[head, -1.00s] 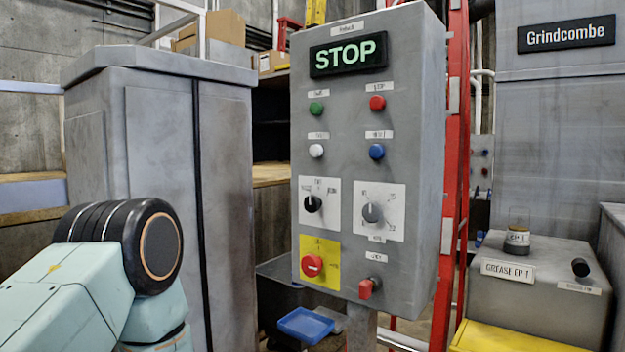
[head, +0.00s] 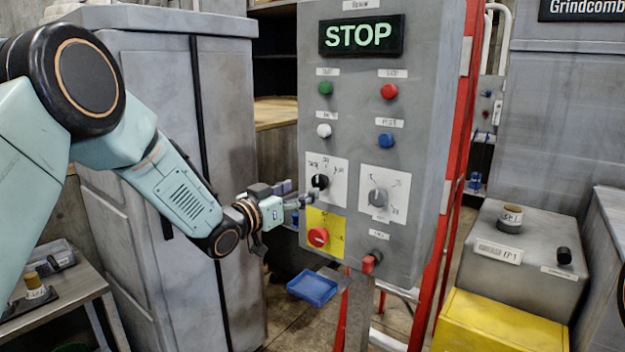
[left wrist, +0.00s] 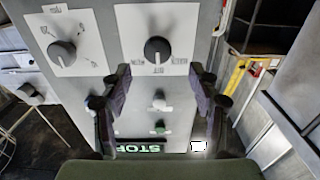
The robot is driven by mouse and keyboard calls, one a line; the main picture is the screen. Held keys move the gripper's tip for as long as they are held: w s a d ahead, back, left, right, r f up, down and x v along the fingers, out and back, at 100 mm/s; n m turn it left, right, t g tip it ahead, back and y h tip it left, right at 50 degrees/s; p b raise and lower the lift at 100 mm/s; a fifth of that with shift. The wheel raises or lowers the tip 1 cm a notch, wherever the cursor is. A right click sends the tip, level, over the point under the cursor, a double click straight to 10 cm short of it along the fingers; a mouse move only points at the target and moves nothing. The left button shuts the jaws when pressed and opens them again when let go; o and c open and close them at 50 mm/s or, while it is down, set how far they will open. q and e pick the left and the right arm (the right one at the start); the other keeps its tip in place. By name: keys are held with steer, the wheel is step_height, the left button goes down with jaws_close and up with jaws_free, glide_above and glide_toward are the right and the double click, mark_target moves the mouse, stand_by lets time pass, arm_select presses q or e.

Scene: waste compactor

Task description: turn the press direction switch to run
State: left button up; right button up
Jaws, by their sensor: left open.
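The control box carries a black rotary knob (head: 320,182) on a white plate, left of a grey rotary knob (head: 377,198) on its own white plate. The small plate lettering is too blurred to read surely, as is the black knob's pointer. My left gripper (head: 298,199) is at the box's left edge, just left of the black knob. In the left wrist view, which is upside down, the open fingers (left wrist: 161,76) are spread with the black knob (left wrist: 157,50) centred beyond their tips. The gripper holds nothing. My right gripper is not in view.
A lit STOP display (head: 362,36) tops the box, above several push buttons. A red knob (head: 318,237) on a yellow plate sits below the black knob. A grey cabinet (head: 165,120) stands left, a red ladder (head: 452,150) behind, a blue tray (head: 313,288) below.

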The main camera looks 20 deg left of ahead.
mark_target(317, 183)
arm_select(q)
steer(key=x, duration=0.5)
steer(key=shift+w+d+f+p, duration=0.1)
steer(key=shift+w+d+p, duration=0.05)
steer(key=shift+d+p, duration=0.25)
steer(key=shift+w+a, duration=0.15)
steer(key=shift+w, duration=0.25)
steer(key=shift+d, duration=0.25)
steer(key=shift+w, duration=0.2)
steer(key=shift+c, duration=1.2)
steer(key=shift+s+a, duration=0.1)
steer(key=shift+a, duration=0.1)
steer(key=c, duration=0.5)
steer(key=shift+d, duration=0.1)
steer(key=c, duration=0.4)
